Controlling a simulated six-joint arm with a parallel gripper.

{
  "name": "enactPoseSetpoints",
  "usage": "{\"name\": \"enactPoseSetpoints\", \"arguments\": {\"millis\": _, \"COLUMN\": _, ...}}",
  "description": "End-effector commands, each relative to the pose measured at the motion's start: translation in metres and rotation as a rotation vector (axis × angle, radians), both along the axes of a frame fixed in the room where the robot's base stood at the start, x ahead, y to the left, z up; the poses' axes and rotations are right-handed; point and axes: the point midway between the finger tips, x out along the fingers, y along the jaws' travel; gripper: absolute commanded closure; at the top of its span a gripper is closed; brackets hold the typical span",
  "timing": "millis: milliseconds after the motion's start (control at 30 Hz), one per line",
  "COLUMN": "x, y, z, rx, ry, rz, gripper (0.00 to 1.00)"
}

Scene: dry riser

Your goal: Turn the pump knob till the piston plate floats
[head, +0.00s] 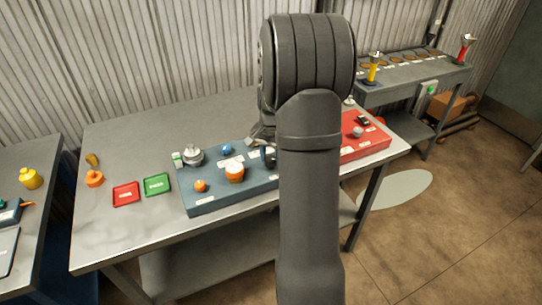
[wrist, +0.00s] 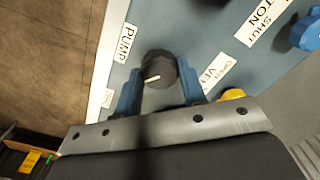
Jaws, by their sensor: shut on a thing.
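The pump knob (wrist: 157,69) is a round dark knob with a white pointer line, beside a white PUMP label (wrist: 126,42) on a blue-grey panel. My gripper (wrist: 159,82) has its blue fingers on either side of the knob and is shut on it. In the head view the blue panel (head: 208,205) lies on the table, and my arm hides most of the gripper and its right end.
Red (head: 126,194) and green (head: 157,184) trays lie to the left. A red panel (head: 367,146) is on the right. The table's front left is clear.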

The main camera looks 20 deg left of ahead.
Motion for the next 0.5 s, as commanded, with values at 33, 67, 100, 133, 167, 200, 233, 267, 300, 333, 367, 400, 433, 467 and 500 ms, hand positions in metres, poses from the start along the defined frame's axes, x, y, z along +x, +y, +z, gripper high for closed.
{"name": "enactPoseSetpoints", "arguments": {"millis": 33, "x": 0.0007, "y": 0.0001, "z": 0.0012, "rx": 0.001, "ry": -0.003, "rz": -0.042, "gripper": 0.85}}
{"name": "enactPoseSetpoints", "arguments": {"millis": 67, "x": 0.0007, "y": 0.0001, "z": 0.0012, "rx": 0.001, "ry": -0.003, "rz": -0.070, "gripper": 0.85}}
{"name": "enactPoseSetpoints", "arguments": {"millis": 100, "x": 0.0007, "y": 0.0000, "z": 0.0013, "rx": 0.001, "ry": -0.003, "rz": -0.108, "gripper": 0.85}}
{"name": "enactPoseSetpoints", "arguments": {"millis": 133, "x": 0.0007, "y": 0.0000, "z": 0.0013, "rx": 0.002, "ry": -0.003, "rz": -0.136, "gripper": 0.85}}
{"name": "enactPoseSetpoints", "arguments": {"millis": 167, "x": 0.0007, "y": -0.0001, "z": 0.0013, "rx": 0.002, "ry": -0.003, "rz": -0.162, "gripper": 0.85}}
{"name": "enactPoseSetpoints", "arguments": {"millis": 200, "x": 0.0007, "y": -0.0001, "z": 0.0013, "rx": 0.002, "ry": -0.003, "rz": -0.198, "gripper": 0.85}}
{"name": "enactPoseSetpoints", "arguments": {"millis": 233, "x": 0.0007, "y": -0.0002, "z": 0.0013, "rx": 0.002, "ry": -0.003, "rz": -0.224, "gripper": 0.85}}
{"name": "enactPoseSetpoints", "arguments": {"millis": 267, "x": 0.0007, "y": -0.0002, "z": 0.0013, "rx": 0.002, "ry": -0.003, "rz": -0.249, "gripper": 0.85}}
{"name": "enactPoseSetpoints", "arguments": {"millis": 300, "x": 0.0007, "y": -0.0003, "z": 0.0013, "rx": 0.002, "ry": -0.003, "rz": -0.282, "gripper": 0.85}}
{"name": "enactPoseSetpoints", "arguments": {"millis": 333, "x": 0.0007, "y": -0.0003, "z": 0.0013, "rx": 0.002, "ry": -0.003, "rz": -0.306, "gripper": 0.85}}
{"name": "enactPoseSetpoints", "arguments": {"millis": 367, "x": 0.0007, "y": -0.0003, "z": 0.0014, "rx": 0.002, "ry": -0.003, "rz": -0.329, "gripper": 0.85}}
{"name": "enactPoseSetpoints", "arguments": {"millis": 400, "x": 0.0007, "y": -0.0004, "z": 0.0014, "rx": 0.002, "ry": -0.003, "rz": -0.357, "gripper": 0.85}}
{"name": "enactPoseSetpoints", "arguments": {"millis": 433, "x": 0.0007, "y": -0.0004, "z": 0.0014, "rx": 0.002, "ry": -0.003, "rz": -0.377, "gripper": 0.85}}
{"name": "enactPoseSetpoints", "arguments": {"millis": 467, "x": 0.0007, "y": -0.0004, "z": 0.0014, "rx": 0.001, "ry": -0.003, "rz": -0.396, "gripper": 0.85}}
{"name": "enactPoseSetpoints", "arguments": {"millis": 500, "x": 0.0007, "y": -0.0005, "z": 0.0014, "rx": 0.001, "ry": -0.003, "rz": -0.421, "gripper": 0.85}}
